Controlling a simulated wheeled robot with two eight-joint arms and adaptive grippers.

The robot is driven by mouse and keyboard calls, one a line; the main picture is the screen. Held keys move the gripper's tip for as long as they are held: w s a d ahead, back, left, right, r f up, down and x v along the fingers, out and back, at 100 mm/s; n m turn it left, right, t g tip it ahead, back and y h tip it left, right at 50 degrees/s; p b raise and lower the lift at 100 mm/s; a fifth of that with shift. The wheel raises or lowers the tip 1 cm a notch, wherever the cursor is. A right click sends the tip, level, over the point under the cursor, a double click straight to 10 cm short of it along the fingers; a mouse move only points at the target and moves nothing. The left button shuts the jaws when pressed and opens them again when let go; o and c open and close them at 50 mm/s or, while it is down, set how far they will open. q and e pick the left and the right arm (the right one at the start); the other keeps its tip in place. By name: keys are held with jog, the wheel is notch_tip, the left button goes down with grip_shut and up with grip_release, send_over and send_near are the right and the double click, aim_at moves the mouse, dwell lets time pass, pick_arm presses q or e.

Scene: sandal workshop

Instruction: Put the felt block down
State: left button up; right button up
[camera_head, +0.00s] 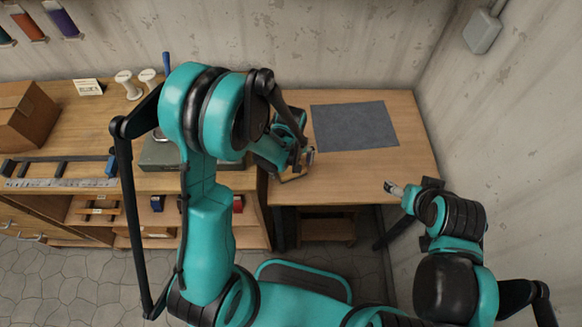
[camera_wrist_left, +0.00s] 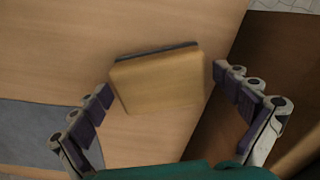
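The felt block (camera_wrist_left: 160,82) is a pale wooden block with a thin dark grey layer along one side. In the left wrist view it lies between the fingers of my left gripper (camera_wrist_left: 165,88), over the wooden table top near its edge. The fingers are spread, with a gap on the block's right side; the left fingertip is close to it. In the head view my left gripper (camera_head: 304,158) is low over the table's front left part, and my arm hides most of the block. My right gripper (camera_head: 393,188) is off the table's right front; its finger opening is too small to judge.
A grey mat (camera_head: 354,126) lies on the table (camera_head: 412,160) behind the left gripper. A workbench with a cardboard box (camera_head: 25,115), white spools (camera_head: 128,85) and a metal ruler (camera_head: 60,183) stands left. A wall closes the right side. The table's right front is bare.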

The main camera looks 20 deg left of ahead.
pick_arm(q)
jog(key=shift+r, duration=0.1)
jog(key=shift+r+p, duration=0.3)
jog(key=shift+r, duration=0.05)
notch_tip(320, 180, up, 12)
jog(key=f+p, duration=0.1)
jog(key=p, duration=0.3)
jog(key=s+a+r+m+t, duration=0.2)
jog(key=s+r+m+t, duration=0.1)
jog(key=s+r, duration=0.2)
jog(key=s+a+r+m+t, duration=0.2)
jog(key=s+r+m+t, duration=0.2)
jog(key=r, duration=0.4)
jog(key=shift+s+a+r+m, duration=0.3)
jog(key=shift+s+a+r, duration=0.1)
jog(key=shift+s, duration=0.25)
